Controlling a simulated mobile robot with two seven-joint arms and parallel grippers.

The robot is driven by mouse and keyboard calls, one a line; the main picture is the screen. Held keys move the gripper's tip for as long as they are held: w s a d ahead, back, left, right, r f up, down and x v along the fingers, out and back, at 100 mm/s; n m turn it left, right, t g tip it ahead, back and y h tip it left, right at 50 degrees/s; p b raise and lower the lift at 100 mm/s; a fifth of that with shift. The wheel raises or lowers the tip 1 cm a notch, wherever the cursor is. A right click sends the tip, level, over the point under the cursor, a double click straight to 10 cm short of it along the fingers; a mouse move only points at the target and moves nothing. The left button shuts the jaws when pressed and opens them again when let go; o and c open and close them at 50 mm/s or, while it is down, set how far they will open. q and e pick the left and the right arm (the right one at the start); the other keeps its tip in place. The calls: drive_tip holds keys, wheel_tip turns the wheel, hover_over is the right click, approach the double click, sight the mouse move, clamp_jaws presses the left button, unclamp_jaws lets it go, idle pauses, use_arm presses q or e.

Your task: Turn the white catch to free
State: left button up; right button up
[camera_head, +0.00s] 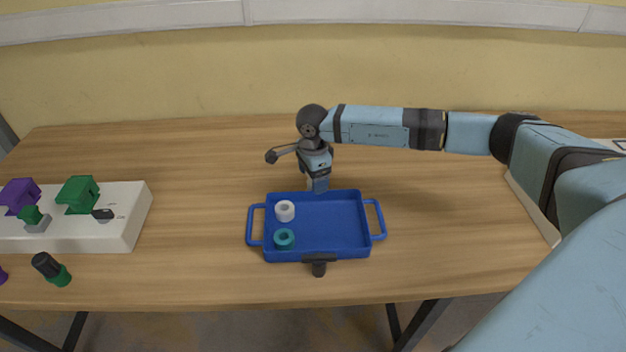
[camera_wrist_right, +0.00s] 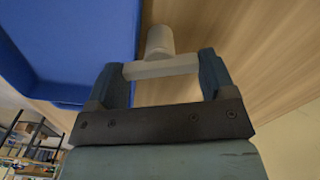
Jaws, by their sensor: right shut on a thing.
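The white catch (camera_wrist_right: 160,67) shows in the right wrist view as a pale bar with a short round post (camera_wrist_right: 159,40) beside the blue tray. My right gripper (camera_wrist_right: 164,74) is shut on the bar, with one finger at each end. In the head view my right gripper (camera_head: 318,186) points down at the far edge of the blue tray (camera_head: 362,222) and hides the white catch. Whether the catch is at free cannot be told. My left gripper is in neither view.
A white ring (camera_head: 285,211) and a teal ring (camera_head: 284,238) lie in the tray. A black catch (camera_head: 319,266) sits at its near edge. A white box (camera_head: 126,226) with purple and green sockets stands at the left, a dark-green plug (camera_head: 52,270) before it. The table behind is clear.

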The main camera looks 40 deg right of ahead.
drive_tip(key=shift+f+n+b, duration=0.15)
drive_tip(key=shift+n+b, duration=0.4)
drive_tip(key=shift+n, duration=0.45)
drive_tip(key=shift+n+b, duration=0.55)
drive_tip(key=shift+n, duration=0.35)
drive_tip(key=shift+n+b, duration=0.55)
drive_tip(key=shift+n, duration=0.35)
drive_tip(key=shift+n+b, duration=0.5)
drive_tip(key=shift+n, duration=0.4)
drive_tip(key=shift+n+b, duration=0.5)
drive_tip(key=shift+n, duration=0.4)
drive_tip(key=shift+n+b, duration=0.55)
drive_tip(key=shift+n, duration=0.65)
drive_tip(key=shift+n+b, duration=0.35)
drive_tip(key=shift+n, duration=0.35)
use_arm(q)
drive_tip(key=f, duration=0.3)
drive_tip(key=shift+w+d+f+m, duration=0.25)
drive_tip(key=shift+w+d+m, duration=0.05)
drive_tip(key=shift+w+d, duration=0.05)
use_arm(e)
drive_tip(key=shift+r+n, duration=0.2)
drive_tip(key=shift+n, duration=0.1)
